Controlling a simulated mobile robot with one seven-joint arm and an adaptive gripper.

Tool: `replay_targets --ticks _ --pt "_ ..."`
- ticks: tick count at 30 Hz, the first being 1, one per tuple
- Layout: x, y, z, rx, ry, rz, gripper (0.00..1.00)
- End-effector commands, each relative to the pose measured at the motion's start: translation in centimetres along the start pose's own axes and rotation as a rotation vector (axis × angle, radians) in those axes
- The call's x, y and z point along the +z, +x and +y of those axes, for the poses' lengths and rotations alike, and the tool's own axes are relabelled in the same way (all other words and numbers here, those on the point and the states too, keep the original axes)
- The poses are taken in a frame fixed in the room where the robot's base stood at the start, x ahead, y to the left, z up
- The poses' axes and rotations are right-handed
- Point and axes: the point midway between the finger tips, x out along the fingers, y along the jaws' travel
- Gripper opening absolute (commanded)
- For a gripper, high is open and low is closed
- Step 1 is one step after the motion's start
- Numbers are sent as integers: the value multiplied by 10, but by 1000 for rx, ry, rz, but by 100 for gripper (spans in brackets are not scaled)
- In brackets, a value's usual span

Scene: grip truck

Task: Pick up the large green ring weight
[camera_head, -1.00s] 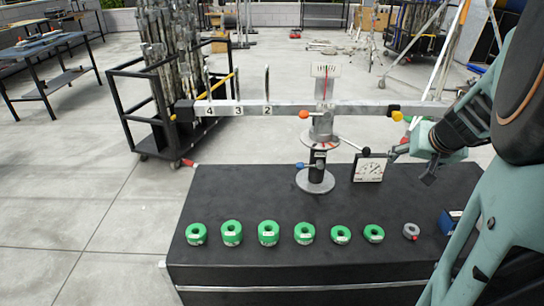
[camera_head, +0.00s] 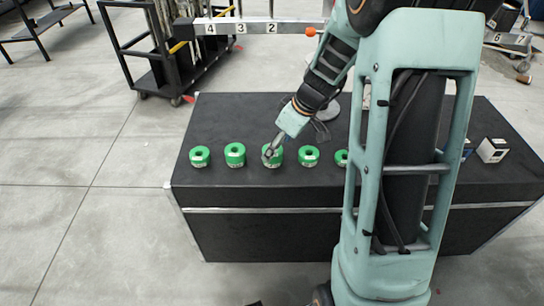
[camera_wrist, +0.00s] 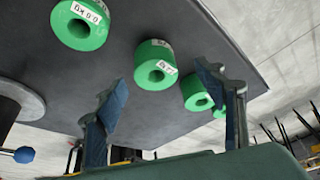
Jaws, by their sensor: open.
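A row of green ring weights stands on the black table. In the head view, my gripper (camera_head: 268,153) reaches down at the third ring from the left (camera_head: 275,163) and partly covers it. To its left stand a green ring at the far left (camera_head: 200,163) and a second, taller-looking one (camera_head: 235,161); a fourth ring (camera_head: 309,161) is to its right. In the wrist view, my gripper (camera_wrist: 160,98) is open, with a labelled green ring (camera_wrist: 143,58) seen between and beyond its fingers. I cannot tell whether the fingers touch it.
The black table (camera_head: 290,120) has free room behind the row. A numbered balance beam (camera_head: 255,27) crosses behind. A round metal base (camera_wrist: 20,100) shows at left in the wrist view. A small white box (camera_head: 492,150) stands at the table's right. My arm hides the row's right part.

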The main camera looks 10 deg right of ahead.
Motion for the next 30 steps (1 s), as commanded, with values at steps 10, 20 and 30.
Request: replay_targets --ticks 10,20,30 --pt "2 47 7 -1 1 -1 64" --pt "1 51 8 2 1 0 62" --pt "2 50 8 2 1 0 25"
